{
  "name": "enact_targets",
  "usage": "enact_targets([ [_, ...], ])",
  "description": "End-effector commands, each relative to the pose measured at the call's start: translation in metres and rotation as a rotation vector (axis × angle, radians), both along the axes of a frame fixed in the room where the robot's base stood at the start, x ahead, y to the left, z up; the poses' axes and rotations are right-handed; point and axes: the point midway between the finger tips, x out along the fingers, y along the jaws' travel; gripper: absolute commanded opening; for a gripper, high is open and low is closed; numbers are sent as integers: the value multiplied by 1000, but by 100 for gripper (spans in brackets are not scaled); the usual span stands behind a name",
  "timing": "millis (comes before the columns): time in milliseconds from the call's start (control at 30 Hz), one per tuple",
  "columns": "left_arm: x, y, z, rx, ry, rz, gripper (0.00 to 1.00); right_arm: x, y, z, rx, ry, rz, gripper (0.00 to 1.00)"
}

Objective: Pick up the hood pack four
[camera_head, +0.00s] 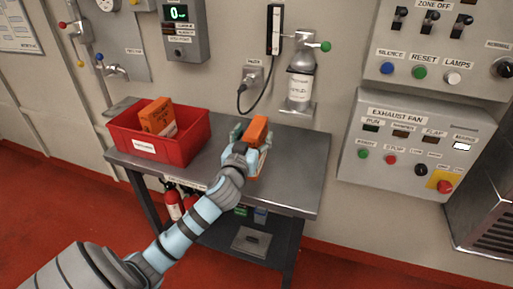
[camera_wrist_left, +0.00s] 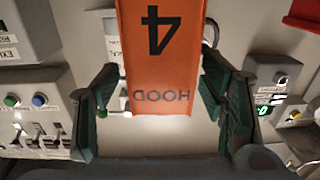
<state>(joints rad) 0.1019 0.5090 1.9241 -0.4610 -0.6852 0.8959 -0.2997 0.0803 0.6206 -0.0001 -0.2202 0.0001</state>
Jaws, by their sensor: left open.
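The hood pack four is an orange block (camera_head: 258,131) at the back middle of the steel table in the head view. In the left wrist view the orange pack (camera_wrist_left: 160,55) shows a large "4" and "HOOD" upside down. My left gripper (camera_head: 252,138) is at the pack in the head view, with its hand hiding part of it. In the wrist view its two green fingers stand open on either side of the pack's lower end. Whether either finger touches it I cannot tell. My right gripper is not in view.
A red bin (camera_head: 187,148) with another orange pack (camera_head: 158,118) stands at the table's left. A grey canister (camera_head: 300,85) on the wall is behind the table. The steel table (camera_head: 293,185) is clear at right. Red extinguishers (camera_head: 172,203) are below. A control panel (camera_head: 412,150) is at right.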

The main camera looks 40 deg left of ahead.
Motion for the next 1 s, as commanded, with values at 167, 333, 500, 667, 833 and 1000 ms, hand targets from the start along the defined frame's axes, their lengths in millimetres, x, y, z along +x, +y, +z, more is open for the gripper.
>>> enact_targets([
  [167,29,13,3,-3,-1,1,65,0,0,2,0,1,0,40],
  [333,33,14,2,-1,1,0,65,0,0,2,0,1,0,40],
  [500,32,14,2,0,1,0,47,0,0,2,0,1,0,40],
  [667,32,14,2,0,1,0,22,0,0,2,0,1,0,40],
  [833,32,14,2,0,1,0,0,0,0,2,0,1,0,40],
  [1000,32,14,3,1,-2,-1,0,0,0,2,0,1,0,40],
])
